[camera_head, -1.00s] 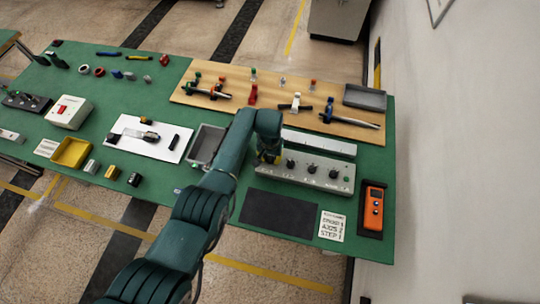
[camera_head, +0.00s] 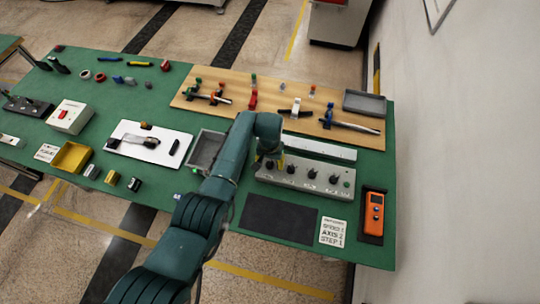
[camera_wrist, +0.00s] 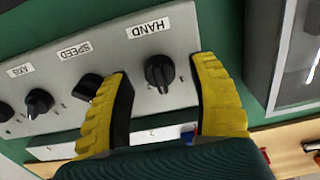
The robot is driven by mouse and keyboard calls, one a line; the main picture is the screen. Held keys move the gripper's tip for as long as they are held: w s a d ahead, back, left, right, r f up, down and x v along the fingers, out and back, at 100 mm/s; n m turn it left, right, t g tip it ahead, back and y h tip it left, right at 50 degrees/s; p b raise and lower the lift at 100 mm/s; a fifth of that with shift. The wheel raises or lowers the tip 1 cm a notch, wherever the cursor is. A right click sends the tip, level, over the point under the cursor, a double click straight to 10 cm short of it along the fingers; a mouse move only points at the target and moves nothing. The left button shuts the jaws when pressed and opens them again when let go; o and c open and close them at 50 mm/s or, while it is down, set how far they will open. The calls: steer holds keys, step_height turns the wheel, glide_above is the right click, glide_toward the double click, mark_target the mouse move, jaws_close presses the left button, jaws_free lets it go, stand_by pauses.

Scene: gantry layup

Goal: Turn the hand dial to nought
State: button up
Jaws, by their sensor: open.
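The hand dial (camera_wrist: 159,72) is a black knob on a grey control panel (camera_wrist: 130,45), under a HAND label that appears upside down in the wrist view. My gripper (camera_wrist: 161,72) is open, with one yellow finger on each side of the dial. A gap shows between the dial and each finger, and I cannot tell how deep the fingers reach. The dial's exact setting is too small to read. In the head view, my gripper (camera_head: 268,161) is over the left end of the panel (camera_head: 318,186) and largely covers the dial.
The speed dial (camera_wrist: 88,86) is close beside the left finger in the wrist view, with the axis dial (camera_wrist: 39,103) farther left. A grey tray (camera_head: 207,150) stands left of the panel. A dark mat (camera_head: 278,217) and an orange handset (camera_head: 374,213) lie in front and to the right.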

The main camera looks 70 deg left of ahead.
mark_target(270, 163)
step_height(270, 163, up, 11)
stand_by(0.7)
